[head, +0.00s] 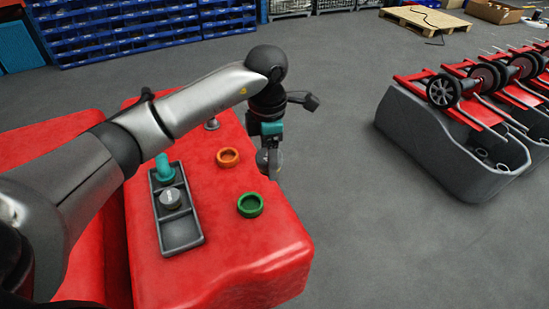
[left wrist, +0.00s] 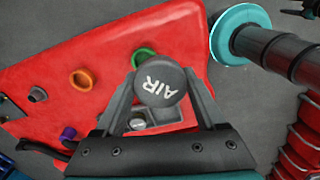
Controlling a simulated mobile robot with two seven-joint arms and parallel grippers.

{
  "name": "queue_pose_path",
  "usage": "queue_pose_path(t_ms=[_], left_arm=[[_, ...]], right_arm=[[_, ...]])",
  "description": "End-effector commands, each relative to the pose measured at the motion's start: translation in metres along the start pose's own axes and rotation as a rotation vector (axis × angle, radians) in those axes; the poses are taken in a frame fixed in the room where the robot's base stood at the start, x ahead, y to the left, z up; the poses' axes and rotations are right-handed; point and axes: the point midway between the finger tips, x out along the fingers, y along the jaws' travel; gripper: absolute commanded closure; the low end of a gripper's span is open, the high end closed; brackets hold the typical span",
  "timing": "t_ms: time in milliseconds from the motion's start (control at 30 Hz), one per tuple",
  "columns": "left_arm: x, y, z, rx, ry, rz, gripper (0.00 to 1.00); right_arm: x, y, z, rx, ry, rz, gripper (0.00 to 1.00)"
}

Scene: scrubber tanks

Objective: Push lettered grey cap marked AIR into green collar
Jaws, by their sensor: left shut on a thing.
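My left gripper (head: 268,163) is shut on the round grey cap marked AIR. The cap (left wrist: 160,82) sits between the two fingertips in the left wrist view, its lettered face toward the camera. In the head view the gripper points down above the back right edge of the red tank, and the cap is hard to make out. The green collar (head: 250,205) is on the tank top, nearer the front than the gripper and apart from it. In the left wrist view the collar (left wrist: 143,57) is partly hidden behind the cap. My right gripper is not in view.
An orange collar (head: 228,157) lies behind the green one. A dark tray (head: 181,236) to the left holds a teal piece (head: 164,171) and another grey cap (head: 170,197). A small grey knob (head: 211,124) stands at the back. Grey tanks (head: 440,150) stand far right; the floor between is clear.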

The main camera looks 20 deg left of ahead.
Motion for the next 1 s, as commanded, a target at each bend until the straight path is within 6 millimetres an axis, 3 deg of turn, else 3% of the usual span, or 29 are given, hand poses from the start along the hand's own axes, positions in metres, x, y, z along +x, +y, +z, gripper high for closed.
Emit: queue_pose_path(t_ms=[500,700,1000], left_arm=[[0.079,0.04,-0.034,-1.034,0.005,-0.001,0.8],[0.095,0.046,-0.044,-1.257,0.004,0.001,0.8],[0.105,0.047,-0.047,-1.323,0.004,0.002,0.8]], right_arm=[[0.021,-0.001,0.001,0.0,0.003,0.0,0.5],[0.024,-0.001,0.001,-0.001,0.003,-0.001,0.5],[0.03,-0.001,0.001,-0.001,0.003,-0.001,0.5]])
